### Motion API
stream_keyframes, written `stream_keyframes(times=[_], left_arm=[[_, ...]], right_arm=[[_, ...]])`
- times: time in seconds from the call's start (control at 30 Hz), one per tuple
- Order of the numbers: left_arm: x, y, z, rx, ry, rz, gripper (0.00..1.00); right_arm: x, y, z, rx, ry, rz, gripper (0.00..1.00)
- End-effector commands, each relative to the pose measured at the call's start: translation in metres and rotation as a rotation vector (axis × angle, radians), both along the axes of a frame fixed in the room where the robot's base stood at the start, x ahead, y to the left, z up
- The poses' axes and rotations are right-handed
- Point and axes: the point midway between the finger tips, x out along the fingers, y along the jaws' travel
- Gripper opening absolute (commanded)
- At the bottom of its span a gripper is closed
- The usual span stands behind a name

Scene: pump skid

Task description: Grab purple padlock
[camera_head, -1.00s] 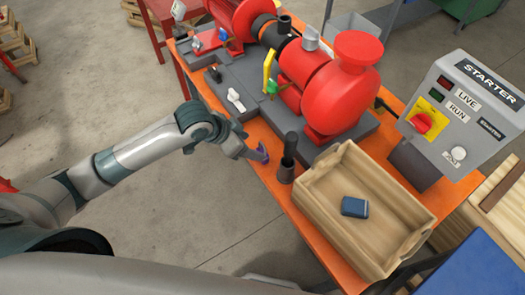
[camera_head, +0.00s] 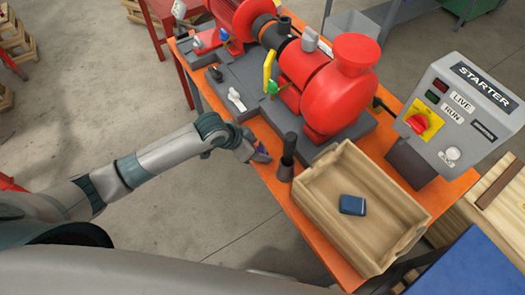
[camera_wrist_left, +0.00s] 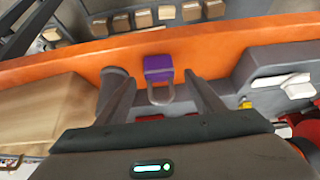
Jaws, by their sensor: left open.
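The purple padlock (camera_wrist_left: 158,67) lies on the orange table top in the left wrist view, its grey shackle toward my gripper. In the head view only a small purple patch of the padlock (camera_head: 262,157) shows beside my left gripper (camera_head: 257,153). In the left wrist view my left gripper (camera_wrist_left: 160,97) is open, its two fingers on either side of the shackle, with the purple body just beyond the tips. I cannot tell whether the fingers touch it. My right gripper is not in view.
A dark upright cylinder (camera_head: 287,160) stands close to the padlock. The red pump (camera_head: 335,90) and the starter box (camera_head: 465,110) stand behind.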

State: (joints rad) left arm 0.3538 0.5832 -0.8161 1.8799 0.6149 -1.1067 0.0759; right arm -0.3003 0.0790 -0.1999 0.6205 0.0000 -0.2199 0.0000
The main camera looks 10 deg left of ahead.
Motion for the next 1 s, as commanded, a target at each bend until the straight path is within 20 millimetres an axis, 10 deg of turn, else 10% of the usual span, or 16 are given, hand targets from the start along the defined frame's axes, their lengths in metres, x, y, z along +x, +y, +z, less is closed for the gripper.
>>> stream_keyframes(times=[0.9, 1.0], left_arm=[[0.012, -0.012, -0.034, 0.001, 0.000, -0.001, 0.62], [0.012, -0.012, -0.034, 0.001, 0.000, -0.001, 0.42]], right_arm=[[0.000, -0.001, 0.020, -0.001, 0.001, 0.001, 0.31], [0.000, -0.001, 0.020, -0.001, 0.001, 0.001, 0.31]])
